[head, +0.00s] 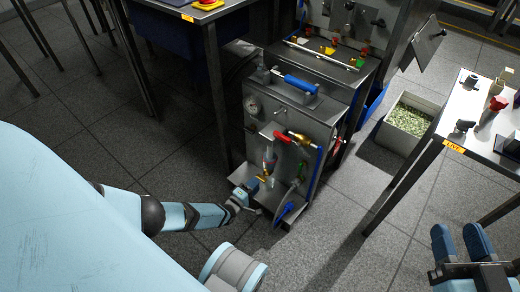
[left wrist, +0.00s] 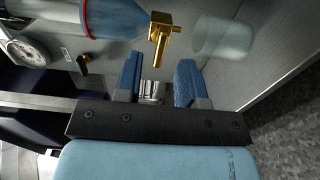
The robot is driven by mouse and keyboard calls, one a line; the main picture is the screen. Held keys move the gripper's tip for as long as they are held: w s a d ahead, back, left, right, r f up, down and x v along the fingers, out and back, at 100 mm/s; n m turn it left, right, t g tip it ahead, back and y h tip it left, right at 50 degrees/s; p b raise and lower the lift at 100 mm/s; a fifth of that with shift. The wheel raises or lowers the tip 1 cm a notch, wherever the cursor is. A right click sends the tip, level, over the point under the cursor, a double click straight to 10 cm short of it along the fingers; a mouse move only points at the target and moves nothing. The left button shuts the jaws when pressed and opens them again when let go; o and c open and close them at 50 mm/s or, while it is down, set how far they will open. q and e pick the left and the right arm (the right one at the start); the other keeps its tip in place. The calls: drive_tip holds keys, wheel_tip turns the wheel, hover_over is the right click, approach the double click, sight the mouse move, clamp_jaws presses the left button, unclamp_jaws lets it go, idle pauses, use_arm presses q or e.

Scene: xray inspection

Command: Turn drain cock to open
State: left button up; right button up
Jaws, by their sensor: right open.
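The drain cock is a small brass fitting (left wrist: 158,36) with a short lever, under a clear bowl (left wrist: 112,16) holding blue liquid. In the head view the cock (head: 262,178) is small, low on the front of the steel unit (head: 290,125). My left gripper (left wrist: 157,72) points at the cock, its two blue fingers apart with nothing held between them. The lever's tip is close to the gap between the fingertips; I cannot tell if it touches. In the head view the left gripper (head: 253,188) is just below the cock. My right gripper (head: 462,238) is open and empty at lower right.
A pressure gauge (left wrist: 28,46) and a clear cup (left wrist: 222,38) are near the cock. A red handle (head: 281,136) and a blue hand wheel (head: 287,210) are on the unit. A table (head: 480,130) stands right, with a bin (head: 410,120) behind. The floor in front is clear.

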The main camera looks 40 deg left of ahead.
sight(260, 179)
use_arm(q)
drive_tip(key=shift+w+d+b, duration=0.15)
drive_tip(key=shift+w+b, duration=0.3)
drive_tip(key=shift+w, duration=1.45)
use_arm(e)
drive_tip(key=shift+w+d+r+n, duration=0.15)
drive_tip(key=shift+w+d+n, duration=0.1)
drive_tip(key=shift+n, duration=0.25)
use_arm(q)
clamp_jaws()
